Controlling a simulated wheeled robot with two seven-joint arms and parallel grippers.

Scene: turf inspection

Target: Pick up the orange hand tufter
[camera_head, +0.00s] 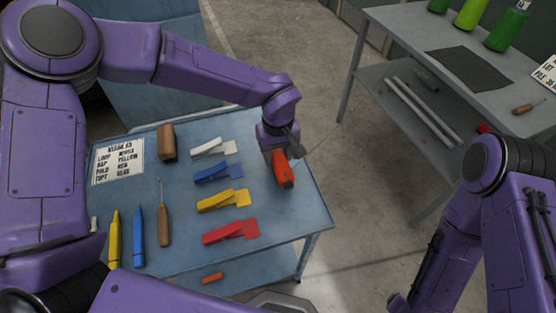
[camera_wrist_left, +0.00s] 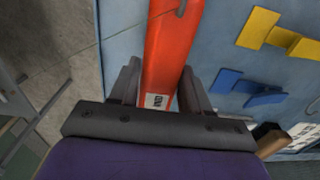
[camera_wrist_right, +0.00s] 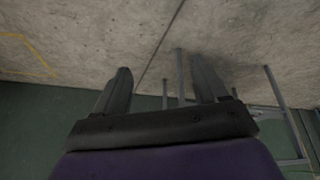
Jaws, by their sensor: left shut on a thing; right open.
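The orange hand tufter (camera_head: 283,170) is at the right side of the blue table in the head view. My left gripper (camera_head: 277,150) reaches down over it and is shut on its body. In the left wrist view the tufter (camera_wrist_left: 171,45) runs between the two fingers (camera_wrist_left: 160,90), with a small white label near them. I cannot tell whether it touches the table.
The blue table (camera_head: 300,212) also holds white, blue, yellow and red clips (camera_head: 230,232), a wooden block (camera_head: 166,142), an awl (camera_head: 163,220), yellow and blue markers (camera_head: 138,240) and a printed card (camera_head: 118,161). A grey bench (camera_head: 400,22) with green bottles stands at the back right. Floor between is clear.

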